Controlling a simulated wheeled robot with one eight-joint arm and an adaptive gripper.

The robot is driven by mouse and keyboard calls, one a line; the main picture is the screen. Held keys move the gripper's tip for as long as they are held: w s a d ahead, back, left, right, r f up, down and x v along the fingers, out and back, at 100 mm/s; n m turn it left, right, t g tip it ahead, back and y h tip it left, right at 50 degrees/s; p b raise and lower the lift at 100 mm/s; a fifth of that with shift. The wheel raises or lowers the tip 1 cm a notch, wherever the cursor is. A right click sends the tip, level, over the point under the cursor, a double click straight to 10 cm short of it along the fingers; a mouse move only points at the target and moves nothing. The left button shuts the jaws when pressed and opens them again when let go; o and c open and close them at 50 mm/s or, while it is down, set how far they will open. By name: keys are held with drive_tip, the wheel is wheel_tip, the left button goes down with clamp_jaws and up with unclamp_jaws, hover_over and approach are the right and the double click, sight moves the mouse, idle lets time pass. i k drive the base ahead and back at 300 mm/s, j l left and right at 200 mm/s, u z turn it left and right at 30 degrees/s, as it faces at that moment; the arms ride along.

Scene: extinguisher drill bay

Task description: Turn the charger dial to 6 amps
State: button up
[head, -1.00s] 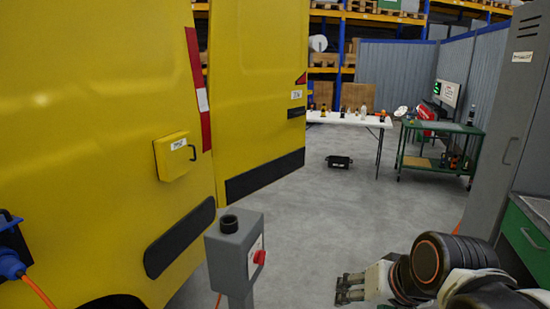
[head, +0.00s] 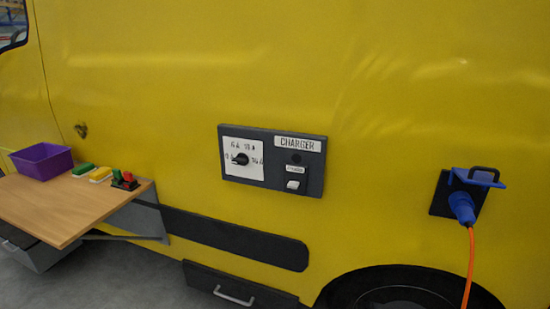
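The charger panel (head: 272,187) is a dark grey plate marked CHARGER on the yellow van's side, near the middle of the head view. Its dial (head: 240,159) is a black knob on a white square face at the panel's left. Small amp labels ring the knob, with what looks like 6 A at its upper left. The print is too small to read surely, and I cannot tell which label the knob points to. A small white switch (head: 293,184) is at the panel's lower right. My gripper is out of view.
A fold-out wooden shelf (head: 70,222) juts from the van at left, holding a purple bin (head: 42,161) and small coloured items. A blue plug (head: 462,207) with an orange cable sits in a socket at right. A drawer (head: 240,290) and wheel arch are below the panel.

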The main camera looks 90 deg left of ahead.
sight(242, 159)
drive_tip(key=u, duration=3.15)
